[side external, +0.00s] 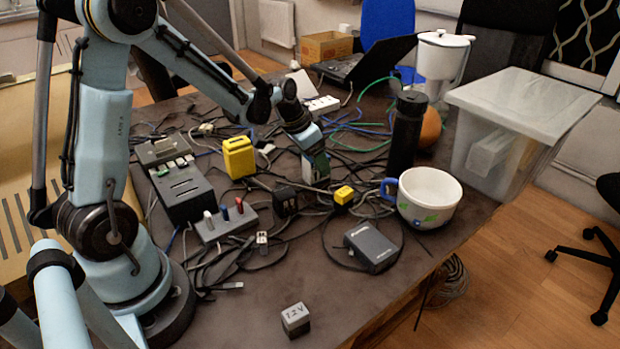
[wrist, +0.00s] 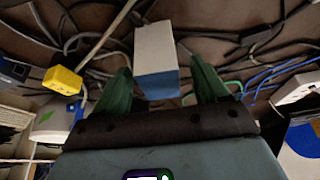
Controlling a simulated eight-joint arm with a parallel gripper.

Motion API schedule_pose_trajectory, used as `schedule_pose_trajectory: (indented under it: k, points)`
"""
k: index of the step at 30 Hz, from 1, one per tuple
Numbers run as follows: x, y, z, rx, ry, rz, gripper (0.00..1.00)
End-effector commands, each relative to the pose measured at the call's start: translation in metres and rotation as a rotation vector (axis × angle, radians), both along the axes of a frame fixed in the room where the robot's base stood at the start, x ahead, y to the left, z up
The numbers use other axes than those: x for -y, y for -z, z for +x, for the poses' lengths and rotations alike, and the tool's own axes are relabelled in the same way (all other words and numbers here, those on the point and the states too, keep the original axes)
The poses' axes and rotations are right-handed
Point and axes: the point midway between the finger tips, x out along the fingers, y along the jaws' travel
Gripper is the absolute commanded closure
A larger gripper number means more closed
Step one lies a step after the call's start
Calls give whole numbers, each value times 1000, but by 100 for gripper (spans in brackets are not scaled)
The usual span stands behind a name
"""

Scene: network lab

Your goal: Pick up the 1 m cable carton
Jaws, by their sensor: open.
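A small box, pale on its upper part and blue below, shows in the wrist view (wrist: 156,50); I take it for the 1 m cable carton, though I cannot read a label. My gripper (wrist: 160,66) is open, with one green finger on each side of the box and visible gaps between. In the side view my gripper (side external: 315,168) points down among the cables in the middle of the table. There it largely hides the box, and I cannot tell whether the fingers touch it.
Loose cables surround my gripper. A yellow block (side external: 344,194), a white mug (side external: 430,197) and a black bottle (side external: 405,133) stand to its right. A yellow box (side external: 239,158) and a power strip (side external: 225,221) are to its left. The table's near edge is clearer around the 12V block (side external: 295,319).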

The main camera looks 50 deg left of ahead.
Motion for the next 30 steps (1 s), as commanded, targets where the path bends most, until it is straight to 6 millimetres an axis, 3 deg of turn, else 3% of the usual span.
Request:
schedule_pose_trajectory:
  k: [6,14,25,30]
  points:
    - [2,14,6,-1,0,2,28]
    - [2,15,6,-1,-1,2,28]
    - [2,15,6,-1,-1,2,84]
    - [1,15,6,0,-1,2,87]
